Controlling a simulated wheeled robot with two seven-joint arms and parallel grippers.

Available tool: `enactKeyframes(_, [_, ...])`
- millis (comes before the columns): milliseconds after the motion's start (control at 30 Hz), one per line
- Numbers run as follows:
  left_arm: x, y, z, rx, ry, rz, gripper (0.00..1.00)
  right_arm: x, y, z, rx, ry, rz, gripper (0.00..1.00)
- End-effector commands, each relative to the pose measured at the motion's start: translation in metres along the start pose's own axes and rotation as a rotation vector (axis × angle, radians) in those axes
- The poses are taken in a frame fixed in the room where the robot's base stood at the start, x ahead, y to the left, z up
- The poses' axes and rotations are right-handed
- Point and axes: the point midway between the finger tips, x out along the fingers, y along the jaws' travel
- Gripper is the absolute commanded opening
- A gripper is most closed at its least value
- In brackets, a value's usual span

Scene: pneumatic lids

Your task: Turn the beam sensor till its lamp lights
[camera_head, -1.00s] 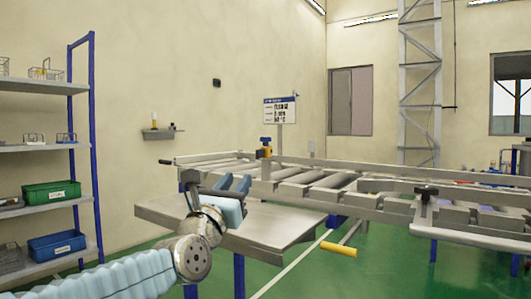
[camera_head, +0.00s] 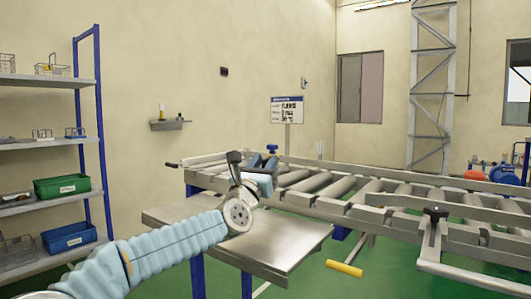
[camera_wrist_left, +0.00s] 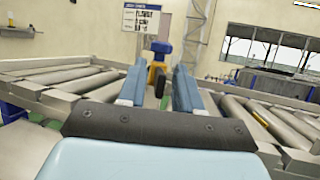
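The beam sensor, with a blue knob (camera_head: 272,148) on top, stands at the far rail of the roller conveyor, its lower part hidden behind my left gripper (camera_head: 264,162). In the left wrist view, its blue top (camera_wrist_left: 162,48) and yellow body (camera_wrist_left: 156,72) show ahead, between the two blue fingers of my left gripper (camera_wrist_left: 158,76). That gripper is open, with nothing held. A dark round part sits low on the sensor. I cannot make out a lit lamp. My right gripper is out of view.
The roller conveyor (camera_head: 335,187) runs to the right, with a black-knobbed clamp (camera_head: 435,212) on its near rail. A bare metal table (camera_head: 275,240) lies below my left arm. A yellow handle (camera_head: 344,269) sticks out beneath. A shelf with bins (camera_head: 62,187) stands left.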

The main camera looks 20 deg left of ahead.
Motion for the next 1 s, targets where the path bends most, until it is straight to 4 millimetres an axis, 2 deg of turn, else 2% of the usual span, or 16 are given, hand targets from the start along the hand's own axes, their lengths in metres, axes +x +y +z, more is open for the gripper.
enactKeyframes(100, [0.0077,-0.0006,0.0003,-0.001,0.000,-0.001,0.34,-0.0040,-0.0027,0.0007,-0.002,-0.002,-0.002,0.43])
enactKeyframes(367, [0.0084,-0.0004,-0.0008,0.001,0.000,-0.001,0.34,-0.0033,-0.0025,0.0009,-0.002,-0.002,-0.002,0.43])
enactKeyframes(467, [0.0084,-0.0004,-0.0007,0.001,0.000,-0.001,0.22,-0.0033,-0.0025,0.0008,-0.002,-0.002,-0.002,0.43])
enactKeyframes(600, [0.0083,-0.0004,-0.0007,0.001,0.000,-0.001,0.00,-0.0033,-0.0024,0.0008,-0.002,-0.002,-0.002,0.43])
enactKeyframes(1000, [0.0070,-0.0008,-0.0023,-0.001,0.000,-0.004,0.00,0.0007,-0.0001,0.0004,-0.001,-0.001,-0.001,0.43])
